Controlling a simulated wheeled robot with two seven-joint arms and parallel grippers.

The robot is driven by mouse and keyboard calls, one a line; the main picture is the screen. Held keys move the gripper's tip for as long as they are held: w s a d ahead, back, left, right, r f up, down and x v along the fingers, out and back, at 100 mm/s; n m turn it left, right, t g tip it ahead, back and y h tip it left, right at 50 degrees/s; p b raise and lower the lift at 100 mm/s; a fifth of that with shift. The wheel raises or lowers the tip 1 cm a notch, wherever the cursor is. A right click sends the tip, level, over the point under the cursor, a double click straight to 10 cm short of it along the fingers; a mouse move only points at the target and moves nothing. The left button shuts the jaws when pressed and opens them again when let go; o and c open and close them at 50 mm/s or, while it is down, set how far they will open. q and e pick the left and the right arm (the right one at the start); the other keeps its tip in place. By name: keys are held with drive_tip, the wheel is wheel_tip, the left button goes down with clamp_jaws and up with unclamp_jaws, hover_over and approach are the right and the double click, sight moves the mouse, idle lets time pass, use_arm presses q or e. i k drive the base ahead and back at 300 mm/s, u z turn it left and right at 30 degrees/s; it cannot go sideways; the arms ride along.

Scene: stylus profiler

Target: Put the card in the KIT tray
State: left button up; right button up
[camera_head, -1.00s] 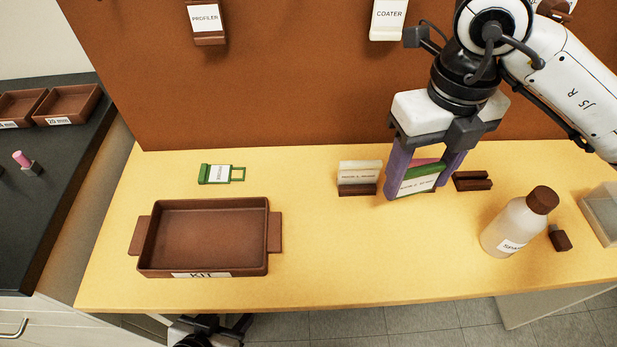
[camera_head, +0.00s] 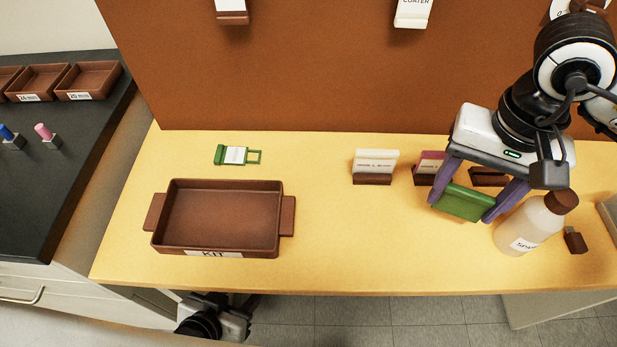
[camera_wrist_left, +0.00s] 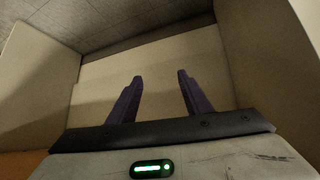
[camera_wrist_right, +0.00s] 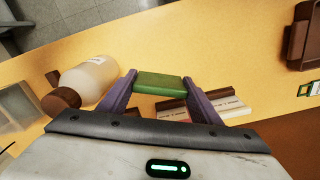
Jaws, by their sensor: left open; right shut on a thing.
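My right gripper (camera_head: 476,197) is shut on a green card (camera_head: 463,203), its purple fingers on the card's two side edges. It holds the card above the table, in front of the card stands and left of the bottle. In the right wrist view the green card (camera_wrist_right: 160,83) spans the gap between the fingers. The brown KIT tray (camera_head: 160,246) stands on the left part of the yellow table, empty. My left gripper (camera_wrist_left: 160,98) is open and empty in the left wrist view, facing pale panels; the head view shows my left arm below the table's front edge.
A cream card (camera_head: 376,160) and a pink-topped card (camera_head: 430,162) stand in brown holders; another holder (camera_head: 489,177) is partly hidden. A green-framed tag (camera_head: 236,155) lies behind the tray. The table between tray and gripper is clear.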

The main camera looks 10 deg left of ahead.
sight(222, 221)
drive_tip(key=z, duration=0.25)
drive_tip(key=k, duration=1.05)
drive_tip(key=u, duration=0.95)
drive_tip(key=i, duration=1)
